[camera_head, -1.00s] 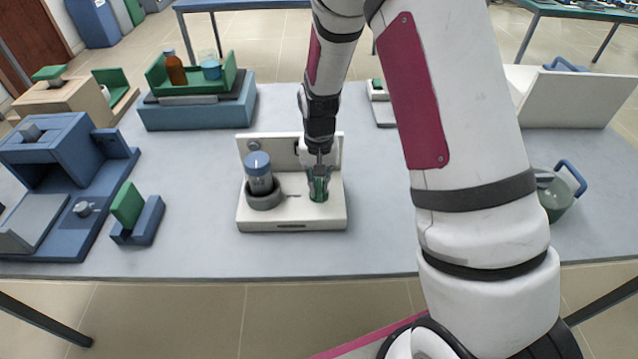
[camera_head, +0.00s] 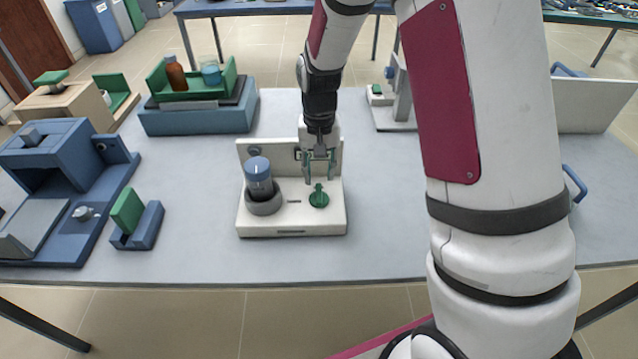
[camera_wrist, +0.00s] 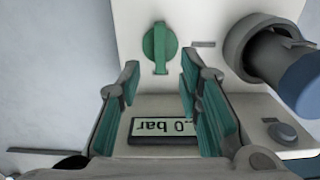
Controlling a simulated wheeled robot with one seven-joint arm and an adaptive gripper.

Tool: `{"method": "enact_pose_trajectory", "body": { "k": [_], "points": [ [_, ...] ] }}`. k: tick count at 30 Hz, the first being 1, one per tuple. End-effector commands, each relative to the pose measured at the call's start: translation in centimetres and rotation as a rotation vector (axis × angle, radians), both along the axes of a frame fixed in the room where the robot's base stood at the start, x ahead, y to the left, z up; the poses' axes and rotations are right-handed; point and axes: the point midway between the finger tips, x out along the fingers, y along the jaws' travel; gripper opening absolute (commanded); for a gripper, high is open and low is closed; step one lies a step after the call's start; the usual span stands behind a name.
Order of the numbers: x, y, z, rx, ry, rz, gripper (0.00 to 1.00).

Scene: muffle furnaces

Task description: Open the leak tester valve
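The leak tester (camera_head: 292,221) is a white base with an upright back panel, in the middle of the table. Its green valve knob (camera_head: 319,196) sits on the right of the base; in the wrist view the knob (camera_wrist: 160,47) shows a raised bar running in line with the picture's height. My gripper (camera_head: 320,178) is open and empty above and behind the knob, apart from it. In the wrist view its green-padded fingers (camera_wrist: 160,90) are spread, with the display (camera_wrist: 164,131) reading about ".0 bar" between and below them.
A blue-capped vial (camera_head: 258,176) stands in a grey holder left of the knob; it also shows in the wrist view (camera_wrist: 285,65). A blue stand with a green plate (camera_head: 128,211) is to the left. The table in front of the tester is clear.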

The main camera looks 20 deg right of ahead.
Motion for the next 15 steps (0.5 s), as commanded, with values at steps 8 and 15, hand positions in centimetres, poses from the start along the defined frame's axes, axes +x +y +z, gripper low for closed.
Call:
{"method": "enact_pose_trajectory", "body": {
  "k": [8, 15],
  "points": [
    [0.1, 0.0, 4.4, 0.001, -0.001, -0.001, 0.33],
    [0.0, 0.0, 5.4, 0.0, 0.001, -0.001, 0.33]
  ]
}}
